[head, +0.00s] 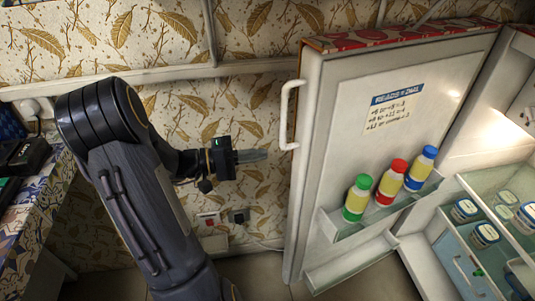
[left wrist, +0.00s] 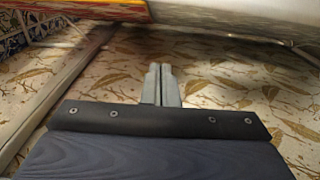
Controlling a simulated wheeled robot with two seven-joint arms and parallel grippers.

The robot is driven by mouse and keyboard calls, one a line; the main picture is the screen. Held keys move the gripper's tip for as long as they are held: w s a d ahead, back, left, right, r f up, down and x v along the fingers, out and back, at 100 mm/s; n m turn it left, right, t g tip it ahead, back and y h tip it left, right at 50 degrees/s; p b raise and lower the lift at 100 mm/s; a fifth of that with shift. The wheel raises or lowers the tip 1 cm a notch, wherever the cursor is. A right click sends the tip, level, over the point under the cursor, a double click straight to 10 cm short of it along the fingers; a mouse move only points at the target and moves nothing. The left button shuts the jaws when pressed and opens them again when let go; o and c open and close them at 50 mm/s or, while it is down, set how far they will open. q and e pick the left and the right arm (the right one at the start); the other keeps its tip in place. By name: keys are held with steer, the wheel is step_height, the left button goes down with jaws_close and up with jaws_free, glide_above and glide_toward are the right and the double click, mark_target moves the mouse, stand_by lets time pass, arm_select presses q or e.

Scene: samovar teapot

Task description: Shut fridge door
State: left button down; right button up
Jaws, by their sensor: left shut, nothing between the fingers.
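The white fridge door (head: 330,120) stands wide open in the head view, its inner side with a door shelf facing me. A white handle (head: 285,115) sticks out from its left edge. My left gripper (head: 262,155) is shut and empty, just left of the door's edge and a little below the handle, apart from the handle as far as I can see. In the left wrist view its closed fingers (left wrist: 160,80) point toward the leaf-patterned wall. My right gripper is not in view.
Bottles with green (head: 358,198), red (head: 391,182) and blue (head: 421,168) caps stand in the door shelf. The open fridge interior (head: 485,215) at right holds several small tubs. A patterned table (head: 45,195) is at left. Bare floor (head: 365,285) shows below the door.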

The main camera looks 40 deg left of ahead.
mark_target(294, 161)
arm_select(q)
steer(key=shift+w+d+b, duration=0.4)
steer(key=shift+w+d, duration=0.35)
steer(key=shift+d, duration=0.7)
steer(key=shift+w+d+b, duration=0.35)
steer(key=shift+w+d, duration=0.35)
steer(key=shift+d, duration=0.75)
steer(key=shift+w+d+b, duration=0.4)
steer(key=shift+w+d, duration=0.35)
steer(key=shift+d, duration=0.7)
